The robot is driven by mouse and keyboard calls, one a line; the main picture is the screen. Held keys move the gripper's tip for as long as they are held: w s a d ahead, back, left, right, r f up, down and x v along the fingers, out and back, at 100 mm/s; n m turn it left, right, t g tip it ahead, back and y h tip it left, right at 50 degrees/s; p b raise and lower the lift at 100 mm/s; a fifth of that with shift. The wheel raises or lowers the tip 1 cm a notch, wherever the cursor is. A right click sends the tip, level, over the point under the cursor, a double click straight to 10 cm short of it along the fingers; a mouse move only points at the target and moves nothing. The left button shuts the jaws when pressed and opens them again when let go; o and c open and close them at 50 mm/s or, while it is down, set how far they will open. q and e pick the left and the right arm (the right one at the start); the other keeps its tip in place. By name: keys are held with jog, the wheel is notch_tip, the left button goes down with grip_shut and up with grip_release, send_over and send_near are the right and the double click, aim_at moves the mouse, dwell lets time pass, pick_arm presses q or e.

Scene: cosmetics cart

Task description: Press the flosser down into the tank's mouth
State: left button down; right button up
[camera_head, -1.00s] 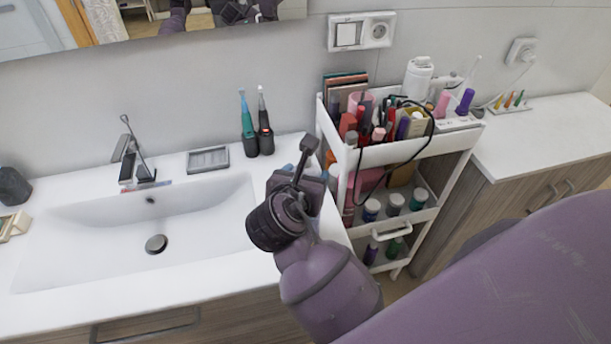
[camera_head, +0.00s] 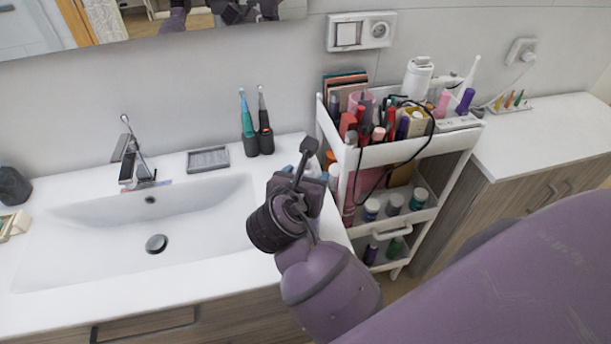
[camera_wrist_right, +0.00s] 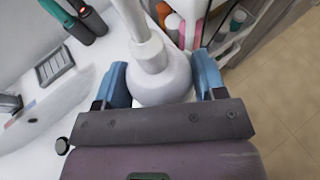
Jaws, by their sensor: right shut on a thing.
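My right gripper (camera_wrist_right: 162,80) has its two blue fingertips on either side of a white, rounded piece with a narrower neck (camera_wrist_right: 151,55), and is shut on it. This piece looks like the flosser. I cannot make out a separate tank or its mouth, so I cannot tell whether the two touch. In the head view my right gripper (camera_head: 308,182) is over the countertop's right end, beside the cart. Its own wrist hides most of what it holds there. My left gripper is not in view.
A white cart (camera_head: 385,152) full of cosmetics stands right of the gripper. A tap (camera_head: 135,160) is further left. The basin is empty.

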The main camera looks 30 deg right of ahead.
jog(key=shift+f, duration=0.95)
jog(key=o, duration=1)
jog(key=shift+o, duration=0.2)
